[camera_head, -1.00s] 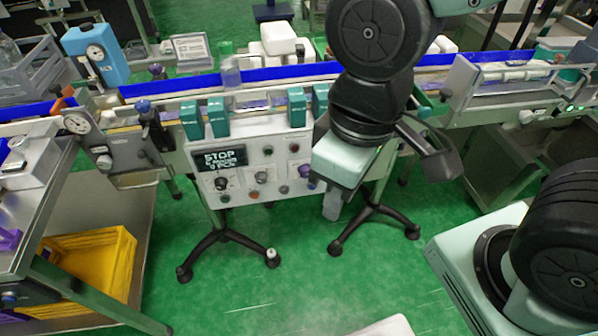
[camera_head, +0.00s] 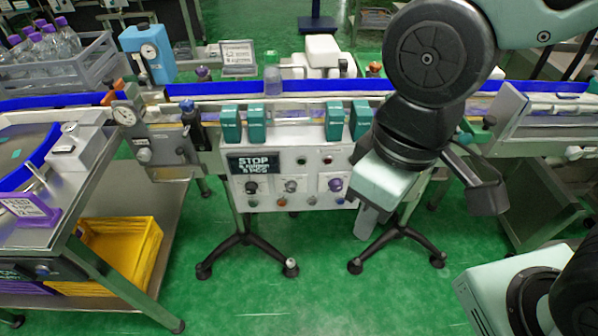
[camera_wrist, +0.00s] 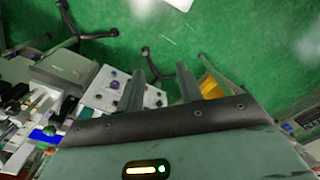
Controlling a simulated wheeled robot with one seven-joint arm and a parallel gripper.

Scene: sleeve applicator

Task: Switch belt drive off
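The control panel (camera_head: 270,203) hangs under the conveyor in the head view. It carries a dark display reading STOP (camera_head: 254,163), a black knob (camera_head: 251,187), a grey knob (camera_head: 291,186) and a purple knob (camera_head: 335,185). Small buttons sit around them. The labels are too small to read, so I cannot tell which control is the belt drive's. My gripper (camera_head: 372,220) is at the panel's right end, pointing down, apart from the knobs. In the wrist view my gripper (camera_wrist: 160,85) has its two fingers spread and empty, with the panel (camera_wrist: 98,92) behind and left of them.
The conveyor (camera_head: 300,87) with blue rails runs across above the panel, with teal blocks (camera_head: 230,125) over the panel's top edge. Wheeled stand legs (camera_head: 245,245) are below. A yellow crate (camera_head: 125,250) sits at left on a shelf. Green floor in front is clear.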

